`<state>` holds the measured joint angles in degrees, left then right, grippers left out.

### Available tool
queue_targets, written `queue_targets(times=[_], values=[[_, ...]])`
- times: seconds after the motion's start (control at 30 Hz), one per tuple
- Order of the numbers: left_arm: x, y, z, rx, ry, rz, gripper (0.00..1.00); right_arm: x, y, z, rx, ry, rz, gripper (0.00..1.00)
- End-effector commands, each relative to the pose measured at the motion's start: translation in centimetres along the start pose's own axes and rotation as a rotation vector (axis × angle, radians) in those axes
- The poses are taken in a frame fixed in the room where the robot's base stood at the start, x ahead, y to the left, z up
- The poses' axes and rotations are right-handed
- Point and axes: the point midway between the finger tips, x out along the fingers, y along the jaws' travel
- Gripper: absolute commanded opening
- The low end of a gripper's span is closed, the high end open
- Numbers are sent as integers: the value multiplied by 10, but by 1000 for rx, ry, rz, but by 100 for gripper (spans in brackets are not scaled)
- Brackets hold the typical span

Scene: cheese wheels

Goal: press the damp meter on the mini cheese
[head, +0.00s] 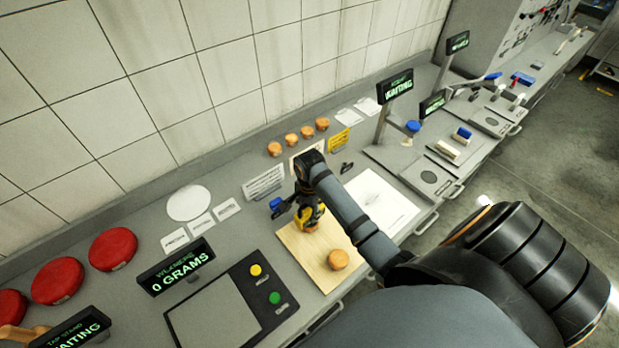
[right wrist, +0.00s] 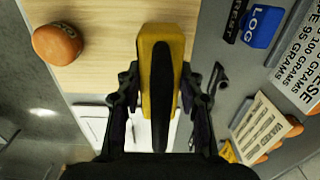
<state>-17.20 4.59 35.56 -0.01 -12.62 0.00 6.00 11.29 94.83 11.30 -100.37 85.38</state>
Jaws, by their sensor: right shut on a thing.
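My right gripper (head: 309,205) is shut on the damp meter (head: 303,212), a yellow and black tool, above the far part of the wooden board (head: 300,257). The right wrist view shows the meter (right wrist: 160,75) between the two fingers (right wrist: 158,105). One orange mini cheese (head: 338,259) sits in the open on the board, apart from the meter; it also shows in the right wrist view (right wrist: 57,43). A small orange patch shows right below the meter, mostly hidden; I cannot tell whether the meter touches it. My left gripper is not in view.
Several mini cheeses (head: 291,139) stand in a row at the back. A blue log stamp (head: 277,204) is left of the gripper. A scale (head: 215,312) reading 0 grams is left of the board. Red cheese wheels (head: 112,248) stand far left. A white sheet (head: 385,205) lies right of the board.

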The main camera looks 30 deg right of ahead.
Motion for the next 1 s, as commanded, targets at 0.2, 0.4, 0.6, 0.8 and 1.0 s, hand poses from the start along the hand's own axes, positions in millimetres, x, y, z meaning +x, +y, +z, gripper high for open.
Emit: queue_targets(times=[0.2,0.4,0.6,0.8,1.0], values=[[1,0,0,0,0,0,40,2,2,1,0,-4,7,0],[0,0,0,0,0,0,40,-18,1,0,0,-2,4,0],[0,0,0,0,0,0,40,-43,0,0,0,-1,0,0],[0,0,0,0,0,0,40,-67,0,0,0,0,0,0],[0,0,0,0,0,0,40,-79,0,0,0,-1,2,0]])
